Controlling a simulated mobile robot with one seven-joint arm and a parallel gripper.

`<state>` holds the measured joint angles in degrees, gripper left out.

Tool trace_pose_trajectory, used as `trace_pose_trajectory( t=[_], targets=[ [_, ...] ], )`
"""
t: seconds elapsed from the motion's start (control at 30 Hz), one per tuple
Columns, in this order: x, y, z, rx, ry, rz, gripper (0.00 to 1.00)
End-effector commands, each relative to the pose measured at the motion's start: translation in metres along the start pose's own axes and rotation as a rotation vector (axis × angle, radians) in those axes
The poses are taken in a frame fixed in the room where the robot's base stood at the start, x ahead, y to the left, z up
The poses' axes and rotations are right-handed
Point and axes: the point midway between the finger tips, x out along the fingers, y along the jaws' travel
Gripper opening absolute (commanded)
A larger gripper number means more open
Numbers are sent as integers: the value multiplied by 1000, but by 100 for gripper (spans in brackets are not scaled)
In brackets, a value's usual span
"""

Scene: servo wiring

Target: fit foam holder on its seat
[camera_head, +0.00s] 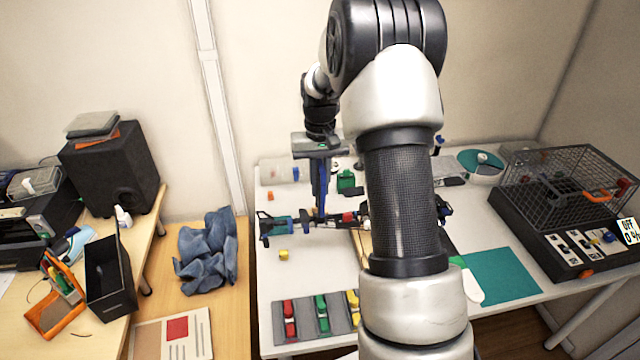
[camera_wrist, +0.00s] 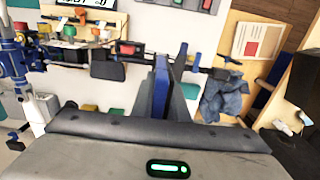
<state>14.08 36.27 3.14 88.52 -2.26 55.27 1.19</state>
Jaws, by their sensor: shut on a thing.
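My gripper (camera_head: 321,212) points down over the left half of a long dark assembly (camera_head: 293,224) with teal, red and blue parts, lying along the white table. In the wrist view my gripper's blue and dark fingers (camera_wrist: 167,78) are close together, in front of the assembly's dark bar (camera_wrist: 133,59). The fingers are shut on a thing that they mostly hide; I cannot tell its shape. I cannot clearly pick out the foam holder or its seat, nor tell whether the fingers or the held thing touch the assembly.
A grey tray (camera_head: 305,333) with red, green and yellow blocks is at the white table's front. A yellow block (camera_head: 284,255) lies left of my arm. A black wire cage (camera_head: 570,178) stands right, near a teal mat (camera_head: 500,277). A blue cloth (camera_head: 207,250) lies left.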

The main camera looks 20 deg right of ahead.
Motion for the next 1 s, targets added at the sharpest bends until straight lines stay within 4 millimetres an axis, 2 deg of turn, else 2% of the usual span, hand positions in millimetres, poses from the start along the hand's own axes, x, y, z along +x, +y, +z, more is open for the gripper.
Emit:
trace_pose_trajectory(
  t=[0.37,1.0],
  targets=[
    [0,0,0,0,0,0,0],
    [13,0,0,0,0,0,0]
  ],
)
